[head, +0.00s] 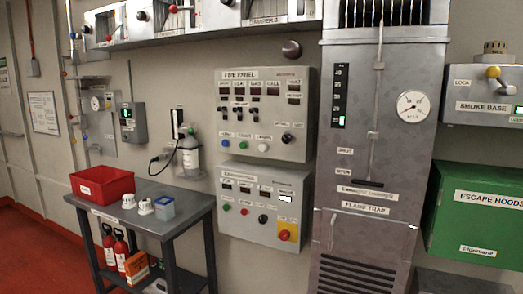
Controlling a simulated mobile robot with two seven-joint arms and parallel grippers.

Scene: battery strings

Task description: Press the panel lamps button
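The fire panel (298,100) is a light grey wall box in the middle of the head view. Small dark switches sit across its upper half, with a row of buttons below. That row has a blue button (225,142), a green button (244,145) and a white button (263,147). The small label above the white button seems to read LAMPS, but it is too small to be sure. A dark knob (287,138) is to their right. Neither of my grippers shows, and nothing covers the panel's front.
A second control box (298,205) with a red and yellow knob (287,232) hangs below. The tall flame trap cabinet (400,160) stands close on the right. A grey table (185,202) with a red bin (102,185) is at the left. Red floor (40,260) is open at far left.

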